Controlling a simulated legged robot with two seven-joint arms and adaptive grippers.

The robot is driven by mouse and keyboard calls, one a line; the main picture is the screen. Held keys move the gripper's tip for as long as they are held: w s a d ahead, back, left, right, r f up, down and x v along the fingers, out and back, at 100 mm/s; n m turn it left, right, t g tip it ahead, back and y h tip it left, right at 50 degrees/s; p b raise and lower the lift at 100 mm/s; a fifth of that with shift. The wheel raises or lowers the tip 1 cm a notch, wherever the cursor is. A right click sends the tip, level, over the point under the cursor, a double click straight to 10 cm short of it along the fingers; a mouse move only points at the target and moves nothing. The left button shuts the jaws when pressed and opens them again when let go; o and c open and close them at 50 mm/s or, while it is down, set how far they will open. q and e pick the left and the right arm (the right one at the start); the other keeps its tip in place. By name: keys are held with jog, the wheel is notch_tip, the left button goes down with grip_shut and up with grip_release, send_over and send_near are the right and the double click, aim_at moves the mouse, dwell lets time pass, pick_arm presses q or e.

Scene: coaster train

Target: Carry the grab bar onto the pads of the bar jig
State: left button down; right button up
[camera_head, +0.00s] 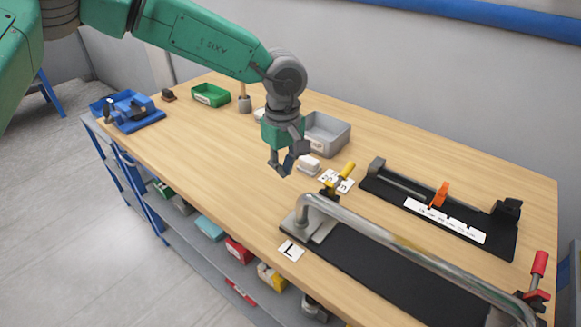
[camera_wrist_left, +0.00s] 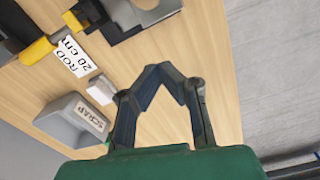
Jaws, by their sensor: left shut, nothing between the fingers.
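The silver grab bar (camera_head: 395,245) stands along the black bar jig (camera_head: 350,262) at the front right. Its near-left end bends down to a grey metal plate (camera_head: 322,226) beside the L card. The bar's far end runs to the lower right by a red-handled clamp (camera_head: 538,265); I cannot tell its contact with the pad there. My left gripper (camera_head: 281,170) is shut and empty above the table, left of and behind the bar's bend. In the left wrist view its fingertips (camera_wrist_left: 163,72) meet. My right gripper is not in view.
A second black fixture (camera_head: 440,205) with an orange piece lies behind the jig. A yellow-handled clamp (camera_head: 340,178), a white block (camera_head: 308,165) and a grey SCRAP bin (camera_head: 327,133) are near my left gripper. A green bin (camera_head: 210,94) stands farther back. The table's left middle is clear.

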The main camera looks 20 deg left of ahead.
aim_at(301, 208)
pick_arm(q)
jog(key=f, duration=0.8)
jog(key=shift+w+f, duration=0.15)
jog(key=shift+w, duration=0.25)
jog(key=shift+s+d+p, duration=0.5)
jog(key=shift+s+d, duration=0.5)
jog(key=shift+d, duration=0.25)
jog(key=shift+s+d, duration=0.15)
jog(key=shift+d, duration=0.4)
jog(key=shift+s+d+p, duration=0.4)
jog(key=shift+s+p, duration=0.05)
jog(key=shift+p, duration=0.25)
jog(key=shift+s+d, duration=0.1)
jog(key=shift+d, duration=0.2)
